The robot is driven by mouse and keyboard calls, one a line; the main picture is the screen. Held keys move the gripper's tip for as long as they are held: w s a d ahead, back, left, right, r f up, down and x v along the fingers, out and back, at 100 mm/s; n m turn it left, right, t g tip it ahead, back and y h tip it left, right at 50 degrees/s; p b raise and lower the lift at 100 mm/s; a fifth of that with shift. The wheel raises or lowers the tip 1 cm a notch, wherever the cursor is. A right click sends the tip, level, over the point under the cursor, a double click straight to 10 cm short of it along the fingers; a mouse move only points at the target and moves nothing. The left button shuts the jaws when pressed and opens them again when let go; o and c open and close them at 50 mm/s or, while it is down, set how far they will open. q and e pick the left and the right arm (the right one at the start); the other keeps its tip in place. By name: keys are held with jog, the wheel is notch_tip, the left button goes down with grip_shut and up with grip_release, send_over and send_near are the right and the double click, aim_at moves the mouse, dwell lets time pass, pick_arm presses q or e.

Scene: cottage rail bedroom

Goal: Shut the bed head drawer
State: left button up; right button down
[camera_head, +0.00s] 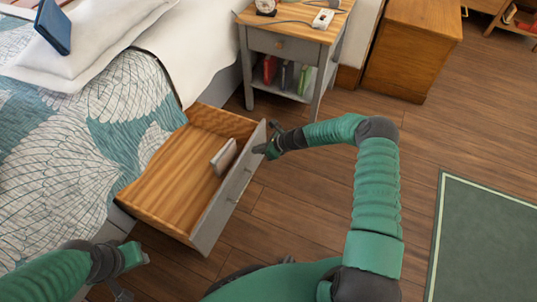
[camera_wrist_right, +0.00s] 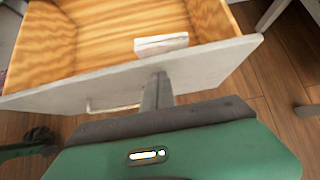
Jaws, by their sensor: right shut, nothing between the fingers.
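The bed head drawer (camera_head: 160,185) stands pulled out from the side of the bed, its wooden inside showing. Its grey front panel (camera_head: 222,212) also shows in the right wrist view (camera_wrist_right: 60,95), with a pale bar handle (camera_wrist_right: 110,108). A small whitish book-like item (camera_head: 223,156) lies inside against the front panel; the right wrist view shows it too (camera_wrist_right: 162,43). My right gripper (camera_head: 266,143) is shut and empty at the outer face of the front panel, near its far end; contact is unclear. My left gripper (camera_head: 128,282) is low at the left, apart from the drawer, its fingers partly hidden.
The bed (camera_head: 85,130) with a leaf-pattern cover fills the left. A grey nightstand (camera_head: 290,48) with books stands just beyond the drawer. A wooden cabinet (camera_head: 410,50) is farther right. A green rug (camera_head: 490,240) lies at right; the floor between is clear.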

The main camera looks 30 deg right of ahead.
jog(key=shift+w+a+r, duration=0.1)
jog(key=shift+w+a, duration=0.4)
jog(key=shift+w, duration=0.05)
pick_arm(q)
jog(key=shift+a+f, duration=0.1)
jog(key=shift+f, duration=0.25)
